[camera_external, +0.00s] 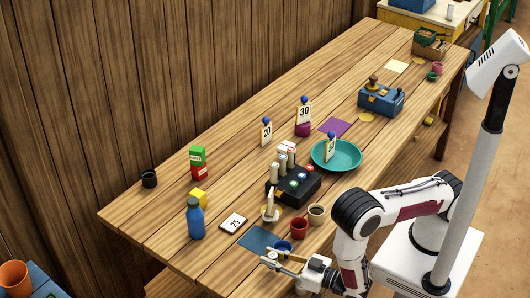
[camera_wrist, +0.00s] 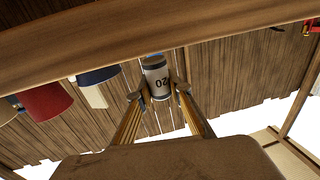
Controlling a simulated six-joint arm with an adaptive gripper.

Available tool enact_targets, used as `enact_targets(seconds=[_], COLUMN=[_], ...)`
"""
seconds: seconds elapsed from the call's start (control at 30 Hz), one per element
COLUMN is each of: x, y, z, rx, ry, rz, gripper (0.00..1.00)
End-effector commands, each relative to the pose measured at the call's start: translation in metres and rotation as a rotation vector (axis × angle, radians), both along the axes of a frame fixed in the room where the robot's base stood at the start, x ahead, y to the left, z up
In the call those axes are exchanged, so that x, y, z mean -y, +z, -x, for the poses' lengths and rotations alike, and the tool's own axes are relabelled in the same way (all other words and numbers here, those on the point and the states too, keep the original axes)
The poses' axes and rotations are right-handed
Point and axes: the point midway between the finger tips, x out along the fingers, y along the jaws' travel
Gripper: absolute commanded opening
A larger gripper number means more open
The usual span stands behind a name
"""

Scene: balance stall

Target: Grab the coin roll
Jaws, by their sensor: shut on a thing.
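In the external view my gripper (camera_external: 281,258) is at the near edge of the table, beside a blue cup (camera_external: 283,245). The coin roll is too small and too covered there to make out clearly.
A blue mat (camera_external: 259,238) lies left of my gripper. A black stand (camera_external: 293,187) with upright cylinders, a teal bowl (camera_external: 345,153) and a blue bottle (camera_external: 195,219) stand farther off.

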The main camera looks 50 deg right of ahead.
Motion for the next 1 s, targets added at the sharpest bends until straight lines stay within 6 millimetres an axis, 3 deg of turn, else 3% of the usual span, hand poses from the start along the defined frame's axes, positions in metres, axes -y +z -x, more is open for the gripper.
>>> enact_targets(seconds=[0.6, 1.0], x=[0.0, 0.0], y=[0.065, 0.082], z=[0.0, 0.0], rx=[0.003, 0.002], ry=[0.0, 0.0], rz=[-0.002, -0.001], gripper=[0.0, 0.0])
